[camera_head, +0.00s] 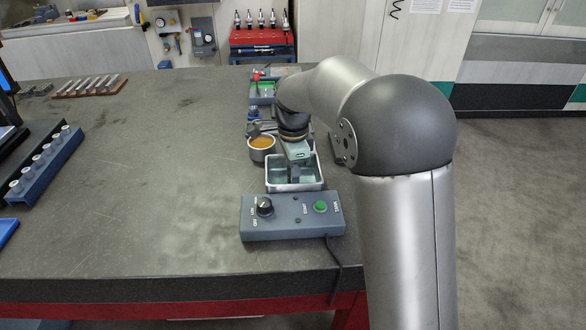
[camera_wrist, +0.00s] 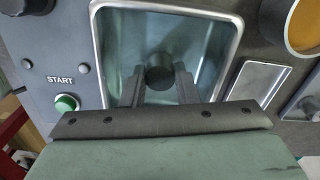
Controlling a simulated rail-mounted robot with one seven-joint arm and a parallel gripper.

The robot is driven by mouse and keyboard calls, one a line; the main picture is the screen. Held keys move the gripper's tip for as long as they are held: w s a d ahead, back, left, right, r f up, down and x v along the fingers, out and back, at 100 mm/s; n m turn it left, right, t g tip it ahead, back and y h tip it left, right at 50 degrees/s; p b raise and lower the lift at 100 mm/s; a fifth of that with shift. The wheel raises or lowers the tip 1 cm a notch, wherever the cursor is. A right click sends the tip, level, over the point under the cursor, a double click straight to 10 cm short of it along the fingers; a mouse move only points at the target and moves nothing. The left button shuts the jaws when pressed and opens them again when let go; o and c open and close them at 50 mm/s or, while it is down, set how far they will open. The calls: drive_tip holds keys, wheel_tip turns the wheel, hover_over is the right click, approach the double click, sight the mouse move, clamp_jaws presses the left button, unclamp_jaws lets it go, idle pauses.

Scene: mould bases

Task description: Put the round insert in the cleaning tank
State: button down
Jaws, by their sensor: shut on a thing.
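The cleaning tank (camera_head: 308,185) is an open metal basin behind the grey control box. It also fills the middle of the wrist view (camera_wrist: 115,60), with greenish liquid or floor inside its bright rim. My gripper (camera_head: 294,178) points down at the tank. In the wrist view my gripper (camera_wrist: 160,78) has its two fingers shut on the dark round insert (camera_wrist: 160,72). The insert shows over the tank opening, inside the rim's outline. How deep it sits, and whether it touches the tank floor, I cannot tell. In the head view the insert cannot be made out.
The control box (camera_head: 290,226) with a knob and green START button adjoins the tank's front. A round cup of amber content (camera_head: 261,148) stands close behind-left. A blue rack (camera_head: 45,165) is at far left. The table's middle left (camera_head: 150,180) is clear.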

drive_tip(key=shift+f, duration=0.15)
drive_tip(key=c, duration=1.1)
unclamp_jaws()
wheel_tip(320, 180, up, 12)
drive_tip(key=s+d+f+n, duration=0.4)
drive_tip(key=s+d+n, duration=0.1)
drive_tip(key=s, duration=0.4)
drive_tip(key=s+d+f+n, duration=0.4)
drive_tip(key=s+d+n, duration=0.1)
drive_tip(key=s, duration=0.5)
drive_tip(key=s+d+f+n, duration=0.4)
drive_tip(key=s+d+n, duration=0.1)
drive_tip(key=s, duration=0.5)
drive_tip(key=shift+f, duration=0.3)
